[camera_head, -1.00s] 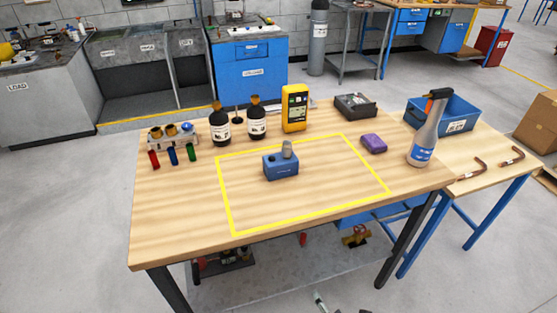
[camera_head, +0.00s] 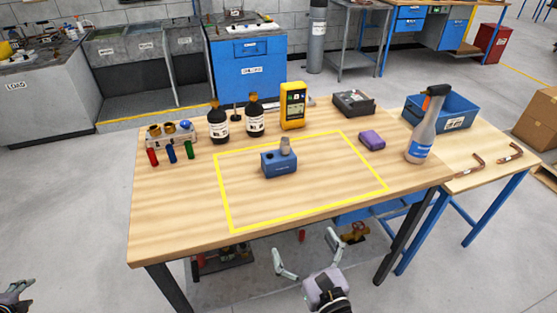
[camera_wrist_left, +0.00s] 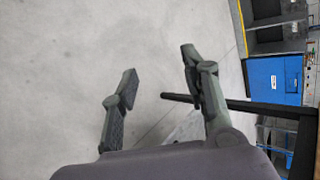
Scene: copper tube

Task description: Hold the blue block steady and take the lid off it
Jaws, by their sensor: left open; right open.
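The blue block (camera_head: 279,165) stands upright on the wooden table, inside the yellow outlined area. A grey lid (camera_head: 285,146) sits on top of it, towards its right side. My right gripper (camera_head: 306,254) is open and empty in front of the table's near edge, well short of the block. My left gripper (camera_head: 20,290) is at the lower left corner of the head view, only partly in frame, away from the table. The left wrist view shows its fingers (camera_wrist_left: 155,85) spread apart with nothing between them.
A purple block (camera_head: 372,140) and a spray bottle (camera_head: 422,130) are at the right. The table (camera_head: 180,225) is clear in front of the block.

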